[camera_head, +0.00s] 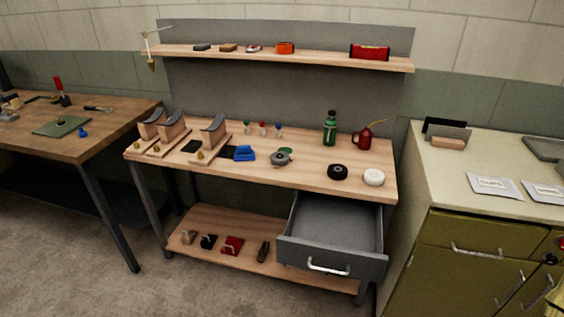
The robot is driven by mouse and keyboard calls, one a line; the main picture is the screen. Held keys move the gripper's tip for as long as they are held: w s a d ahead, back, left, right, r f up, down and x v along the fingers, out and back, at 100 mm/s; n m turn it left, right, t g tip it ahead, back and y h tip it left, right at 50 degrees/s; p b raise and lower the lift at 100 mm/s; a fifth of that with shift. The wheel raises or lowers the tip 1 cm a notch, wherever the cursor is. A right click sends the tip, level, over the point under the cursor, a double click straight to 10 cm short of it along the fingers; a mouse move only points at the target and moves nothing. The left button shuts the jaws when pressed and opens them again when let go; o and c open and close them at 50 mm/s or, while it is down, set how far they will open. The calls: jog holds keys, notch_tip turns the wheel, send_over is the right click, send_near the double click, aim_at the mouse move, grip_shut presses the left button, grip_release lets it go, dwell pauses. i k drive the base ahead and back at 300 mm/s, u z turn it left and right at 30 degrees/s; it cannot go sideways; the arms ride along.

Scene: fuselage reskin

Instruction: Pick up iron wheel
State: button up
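Several small round things lie on the right half of the middle workbench (310,152). One is a black disc with a light centre (337,172), near the front edge. Beside it on the right is a white disc (373,177). Further left is a flat grey metal round piece (280,160), with a green round item (286,150) just behind it. I cannot tell for sure which of these is the iron wheel. My gripper is not in view.
A grey drawer (330,262) hangs open and empty below the bench's right side. A green bottle (330,128) and red oil can (364,138) stand behind the discs. Wooden stands (213,138) fill the left. An olive cabinet (470,250) stands right. Floor is visible at front left.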

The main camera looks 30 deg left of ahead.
aim_at(280, 159)
jog(key=z, duration=0.45)
jog(key=i, duration=0.7)
jog(key=u, duration=2.35)
